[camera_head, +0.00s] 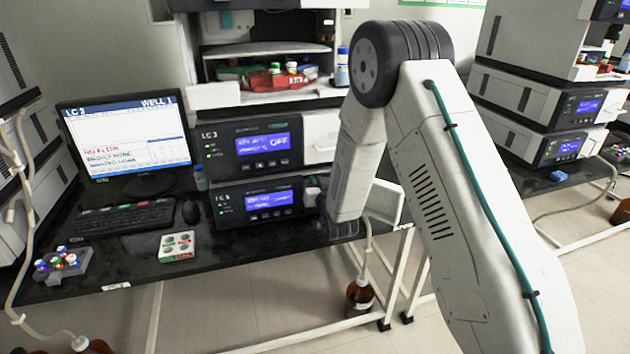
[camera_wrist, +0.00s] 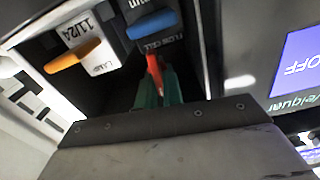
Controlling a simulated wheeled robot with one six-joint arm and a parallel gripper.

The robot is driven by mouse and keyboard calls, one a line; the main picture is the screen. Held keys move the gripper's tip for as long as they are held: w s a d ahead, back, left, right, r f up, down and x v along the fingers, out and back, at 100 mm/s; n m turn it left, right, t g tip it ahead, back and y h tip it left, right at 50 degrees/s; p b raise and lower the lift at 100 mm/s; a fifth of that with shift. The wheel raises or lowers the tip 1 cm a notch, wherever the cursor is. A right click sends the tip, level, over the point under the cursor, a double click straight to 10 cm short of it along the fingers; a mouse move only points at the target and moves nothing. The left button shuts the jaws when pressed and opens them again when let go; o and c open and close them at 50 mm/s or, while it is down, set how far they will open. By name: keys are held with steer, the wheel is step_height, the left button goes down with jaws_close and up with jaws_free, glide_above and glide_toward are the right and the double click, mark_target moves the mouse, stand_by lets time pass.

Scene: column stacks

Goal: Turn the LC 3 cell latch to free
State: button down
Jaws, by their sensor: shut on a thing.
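In the wrist view, my gripper (camera_wrist: 157,80) has its green fingers closed on a small red lever (camera_wrist: 154,64), which I take to be the cell latch. The lever sticks out between the fingertips; its base is partly hidden by them. It is beside the label FLOW CELL, near a blue handle (camera_wrist: 153,25) on the flow cell block. In the head view, my forearm hides the latch, and the fingers cannot be made out clearly.
An orange handle (camera_wrist: 73,56) on the lamp block is left of the blue one. Dark bay walls stand close around the fingers. A screen (camera_wrist: 300,66) reading OFF is at right. The monitor (camera_head: 128,140) reads NO FLOW. A brown bottle (camera_head: 359,297) is below the bench.

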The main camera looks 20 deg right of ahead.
steer(key=m, duration=0.4)
steer(key=shift+d+f, duration=0.1)
steer(key=shift+d, duration=0.1)
steer(key=m, duration=0.3)
steer(key=shift+d+f+m, duration=0.1)
steer(key=shift+d+m, duration=0.05)
steer(key=shift+m, duration=0.25)
steer(key=m, duration=0.3)
steer(key=shift+d+f+m, duration=0.15)
steer(key=shift+m, duration=0.15)
steer(key=shift+f+m, duration=0.2)
steer(key=shift+m, duration=1.6)
steer(key=c, duration=1.5)
jaws_free()
steer(key=shift+c, duration=0.2)
steer(key=shift+s+f, duration=0.15)
